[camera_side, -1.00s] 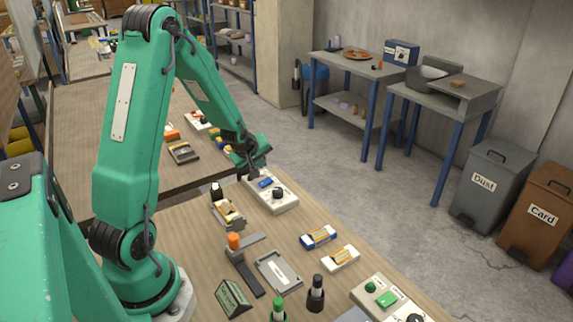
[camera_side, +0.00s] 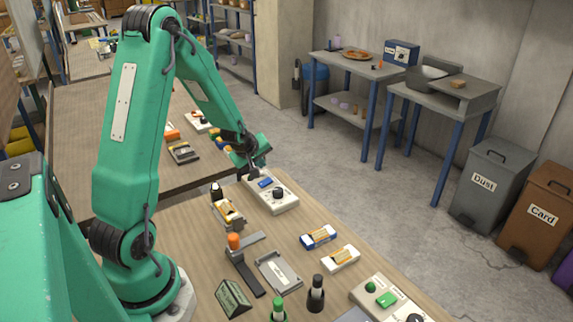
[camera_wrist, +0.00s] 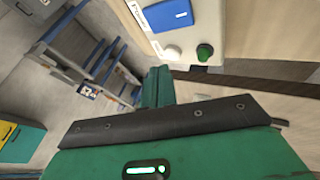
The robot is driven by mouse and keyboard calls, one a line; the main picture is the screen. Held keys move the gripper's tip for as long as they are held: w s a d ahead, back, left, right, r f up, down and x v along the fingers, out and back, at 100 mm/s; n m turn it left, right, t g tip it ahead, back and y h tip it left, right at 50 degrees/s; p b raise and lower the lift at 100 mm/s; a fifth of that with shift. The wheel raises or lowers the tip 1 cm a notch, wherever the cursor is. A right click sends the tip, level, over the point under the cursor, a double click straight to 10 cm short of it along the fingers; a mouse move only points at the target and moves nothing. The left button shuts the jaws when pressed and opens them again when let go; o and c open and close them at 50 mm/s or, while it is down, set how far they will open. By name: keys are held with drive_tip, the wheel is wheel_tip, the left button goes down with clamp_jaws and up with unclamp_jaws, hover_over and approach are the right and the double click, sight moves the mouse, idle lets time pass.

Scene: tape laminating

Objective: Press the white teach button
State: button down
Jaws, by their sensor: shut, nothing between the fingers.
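A white box (camera_side: 286,203) with a blue panel (camera_side: 265,183) and a black knob (camera_side: 278,193) lies at the far end of the near bench. The wrist view shows part of this box (camera_wrist: 143,30) with the blue panel, a round white button (camera_wrist: 172,53) and a small green button (camera_wrist: 205,51). My gripper (camera_side: 254,176) is shut and empty, above the box's far left end in the side view. In the wrist view my gripper's tips (camera_wrist: 157,72) are just below the white button in the picture. I cannot tell whether they touch it; the side view hides the button.
An orange-topped tool (camera_side: 234,242), a grey tray (camera_side: 279,272), small blue and white packs (camera_side: 318,237) and dark bottles (camera_side: 316,294) stand nearer on the bench. A second control box (camera_side: 365,292) is at the front right.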

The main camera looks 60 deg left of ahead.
drive_tip(key=shift+a+f, duration=0.1)
drive_tip(key=shift+f, duration=0.8)
idle(1.1)
drive_tip(key=shift+r, duration=0.1)
idle(0.3)
drive_tip(key=shift+r, duration=0.8)
drive_tip(key=shift+r, duration=0.1)
drive_tip(key=shift+r, duration=2.4)
